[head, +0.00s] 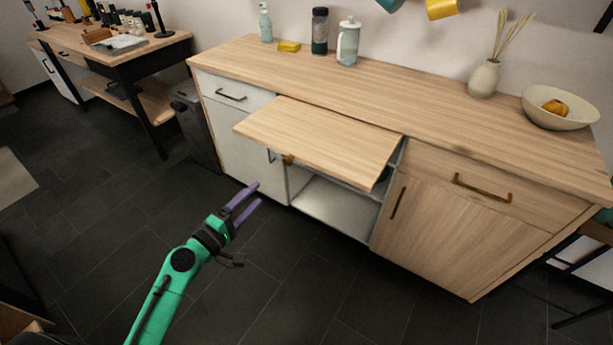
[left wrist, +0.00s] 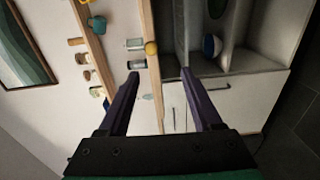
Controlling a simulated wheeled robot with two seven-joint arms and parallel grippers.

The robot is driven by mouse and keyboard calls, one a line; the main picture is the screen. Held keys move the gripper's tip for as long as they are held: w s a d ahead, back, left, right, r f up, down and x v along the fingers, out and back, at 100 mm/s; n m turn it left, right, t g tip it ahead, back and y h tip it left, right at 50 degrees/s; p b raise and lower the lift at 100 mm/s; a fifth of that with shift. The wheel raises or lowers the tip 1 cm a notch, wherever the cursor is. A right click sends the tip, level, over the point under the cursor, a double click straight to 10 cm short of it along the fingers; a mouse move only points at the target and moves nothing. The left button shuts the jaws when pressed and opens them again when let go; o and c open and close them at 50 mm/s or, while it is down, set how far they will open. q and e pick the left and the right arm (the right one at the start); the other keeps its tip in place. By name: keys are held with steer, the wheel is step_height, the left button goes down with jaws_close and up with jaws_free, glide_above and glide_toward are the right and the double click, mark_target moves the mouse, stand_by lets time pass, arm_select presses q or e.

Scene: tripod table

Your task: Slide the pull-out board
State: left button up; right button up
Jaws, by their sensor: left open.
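The pull-out board (head: 318,140) is a light wood panel that sticks out from under the countertop in the head view. A small brass knob (head: 288,160) sits at its front edge, left of the middle. In the left wrist view, a yellow knob (left wrist: 151,48) shows on a wooden edge. My left gripper (head: 259,194), with purple fingers, is open and empty. It is below and left of the board in the head view, apart from it. Its fingers also show in the left wrist view (left wrist: 160,75). My right gripper is not in view.
An open compartment (head: 335,207) lies under the board, between a white cabinet and a wooden door (head: 425,225). The dark floor in front is clear.

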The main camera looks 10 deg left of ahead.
mark_target(286, 163)
arm_select(q)
steer(key=p+x, duration=0.1)
steer(key=x, duration=0.4)
steer(key=r+p+x, duration=0.1)
steer(key=x, duration=0.3)
steer(key=p+x, duration=0.1)
steer(key=x, duration=0.4)
steer(key=shift+w+d+r, duration=0.25)
steer(key=shift+d+r, duration=0.05)
steer(key=shift+r, duration=0.05)
jaws_close()
steer(key=shift+s, duration=0.1)
stand_by(0.4)
